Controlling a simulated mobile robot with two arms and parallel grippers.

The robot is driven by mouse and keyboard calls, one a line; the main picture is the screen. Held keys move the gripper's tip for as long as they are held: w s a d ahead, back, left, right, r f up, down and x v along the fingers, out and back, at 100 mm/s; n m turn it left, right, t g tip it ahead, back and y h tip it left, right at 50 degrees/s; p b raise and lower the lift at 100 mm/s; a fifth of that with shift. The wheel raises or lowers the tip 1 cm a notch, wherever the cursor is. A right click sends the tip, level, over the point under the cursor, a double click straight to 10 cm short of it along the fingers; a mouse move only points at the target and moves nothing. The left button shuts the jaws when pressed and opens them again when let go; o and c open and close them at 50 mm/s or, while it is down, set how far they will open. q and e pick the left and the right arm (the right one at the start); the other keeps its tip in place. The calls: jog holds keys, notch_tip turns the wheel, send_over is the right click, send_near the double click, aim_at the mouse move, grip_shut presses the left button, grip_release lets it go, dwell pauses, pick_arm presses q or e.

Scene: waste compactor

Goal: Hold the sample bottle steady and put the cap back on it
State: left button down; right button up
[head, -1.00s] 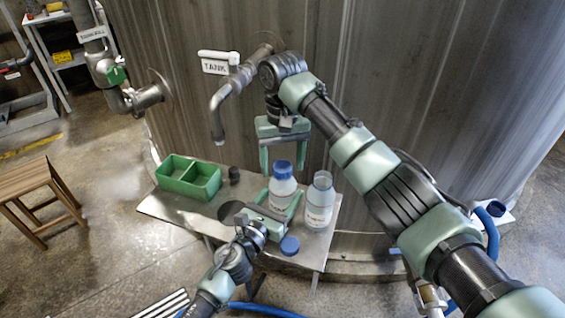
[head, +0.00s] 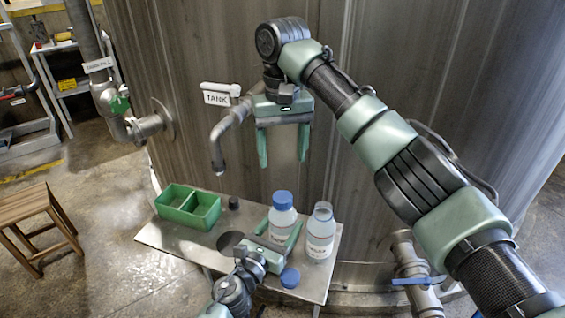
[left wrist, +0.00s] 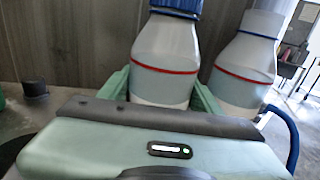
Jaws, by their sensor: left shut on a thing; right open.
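My left gripper (head: 279,232) is shut around the sample bottle (head: 281,221), which stands upright on the small table. A blue cap (head: 282,198) sits level on this bottle's mouth. In the left wrist view the bottle (left wrist: 165,55) is between the fingers, with the lower edge of the blue cap (left wrist: 177,5) at the top of the picture. The cap's thread is hidden, so I cannot tell how tight it is. My right gripper (head: 283,152) is open and empty, pointing down above the capped bottle and clear of the cap.
A second bottle (head: 320,238), uncapped, stands close to the right. A loose blue cap (head: 289,277) lies at the table's (head: 165,238) front edge. A green divided tray (head: 188,207) is at the left. A tank pipe (head: 217,148) hangs left of my right gripper.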

aim_at(276, 235)
pick_arm(q)
jog(key=shift+c, duration=1.2)
grip_release()
jog(key=shift+s, duration=0.1)
jog(key=v, duration=0.7)
jog(key=shift+s+a, duration=0.2)
jog(key=shift+s, duration=0.05)
jog(key=shift+f, duration=0.1)
